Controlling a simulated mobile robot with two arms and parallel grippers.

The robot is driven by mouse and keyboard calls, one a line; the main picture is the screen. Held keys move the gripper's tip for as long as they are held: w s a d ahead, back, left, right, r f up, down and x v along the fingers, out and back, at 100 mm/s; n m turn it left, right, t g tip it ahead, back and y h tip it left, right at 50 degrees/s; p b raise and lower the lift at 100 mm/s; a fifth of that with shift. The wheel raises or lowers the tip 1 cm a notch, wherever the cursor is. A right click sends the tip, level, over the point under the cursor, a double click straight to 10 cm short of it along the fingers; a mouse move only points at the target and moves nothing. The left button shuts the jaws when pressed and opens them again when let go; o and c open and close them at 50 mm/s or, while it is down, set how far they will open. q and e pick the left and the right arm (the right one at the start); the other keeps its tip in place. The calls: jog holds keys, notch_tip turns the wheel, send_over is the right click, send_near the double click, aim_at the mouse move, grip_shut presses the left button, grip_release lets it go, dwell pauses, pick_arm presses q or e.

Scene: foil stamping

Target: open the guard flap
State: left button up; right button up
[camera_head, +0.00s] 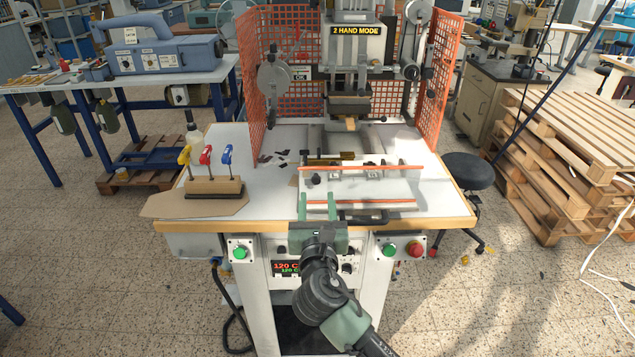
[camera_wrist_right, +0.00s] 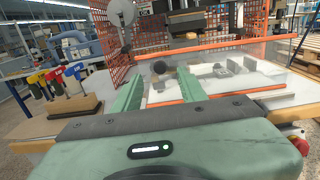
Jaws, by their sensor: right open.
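The guard flap (camera_head: 392,186) is a clear panel with an orange upper edge and an orange lower edge, standing at the front of the press table. It also shows in the wrist view (camera_wrist_right: 218,44), ahead of my right gripper. A black handle (camera_head: 363,218) sits low at the table's front, right of the gripper. My right gripper (camera_head: 317,198) is open, its two green fingers apart at the left part of the flap. In the wrist view the gripper (camera_wrist_right: 159,74) has nothing clearly held between its fingers. I cannot tell whether the fingers touch the flap. My left gripper is not in view.
The press (camera_head: 355,60) stands behind the flap, between orange mesh side guards (camera_head: 436,80). A wooden block with colored-handled tools (camera_head: 214,187) stands at the left. A green button (camera_head: 240,252) and a red button (camera_head: 416,249) are on the table front.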

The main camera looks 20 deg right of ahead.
aim_at(316, 181)
jog(key=x, duration=0.4)
jog(key=p+x, duration=0.1)
jog(key=x, duration=0.2)
jog(key=shift+w+d+f, duration=0.1)
jog(key=shift+w+f, duration=0.15)
jog(key=shift+w, duration=0.15)
jog(key=shift+c, duration=0.3)
grip_shut()
dwell(0.7)
